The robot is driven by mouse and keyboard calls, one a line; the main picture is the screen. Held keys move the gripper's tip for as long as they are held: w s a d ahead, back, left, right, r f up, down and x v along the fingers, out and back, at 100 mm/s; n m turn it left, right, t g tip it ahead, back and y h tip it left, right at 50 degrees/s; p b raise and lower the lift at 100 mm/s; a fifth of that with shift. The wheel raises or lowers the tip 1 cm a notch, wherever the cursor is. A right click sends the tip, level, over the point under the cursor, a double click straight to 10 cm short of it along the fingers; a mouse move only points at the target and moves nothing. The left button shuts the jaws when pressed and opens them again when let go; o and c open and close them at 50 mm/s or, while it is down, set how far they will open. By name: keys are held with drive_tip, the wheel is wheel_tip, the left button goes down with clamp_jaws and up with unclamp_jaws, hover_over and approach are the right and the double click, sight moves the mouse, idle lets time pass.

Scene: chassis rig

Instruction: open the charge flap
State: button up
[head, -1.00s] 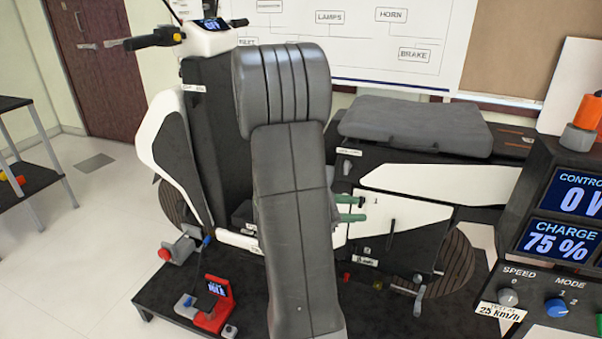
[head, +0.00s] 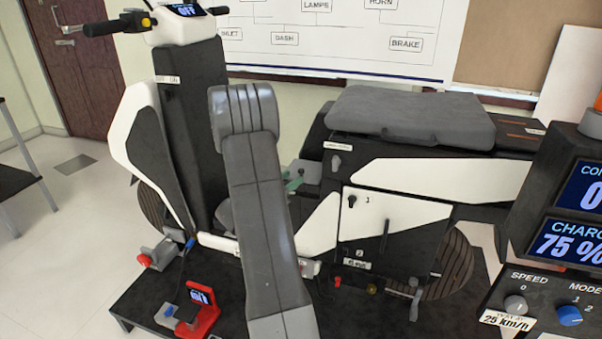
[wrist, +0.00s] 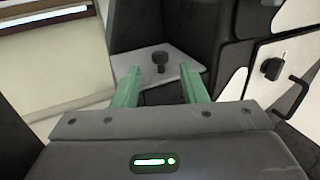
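A light grey plate (head: 310,171) with a small dark knob sits low in the scooter's step-through, left of the side panel; I take it as the charge flap, though no label on it is readable. It lies flat. In the wrist view the plate (wrist: 186,72) shows past my fingers, with its black knob (wrist: 159,58) standing up. My gripper (wrist: 159,69) is open, its green fingers apart with the knob between them in the picture; I cannot tell the depth gap. In the head view my gripper (head: 293,184) is partly hidden behind my own arm.
The side panel (head: 392,235) with a black latch and handle stands right of the plate. The grey seat (head: 405,116) is above it. The dark steering column (head: 190,130) rises on the left. A console (head: 565,230) reading 75 % charge is at the right edge.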

sight(301, 169)
drive_tip(key=x, duration=0.5)
drive_tip(key=shift+w+d, duration=0.25)
clamp_jaws()
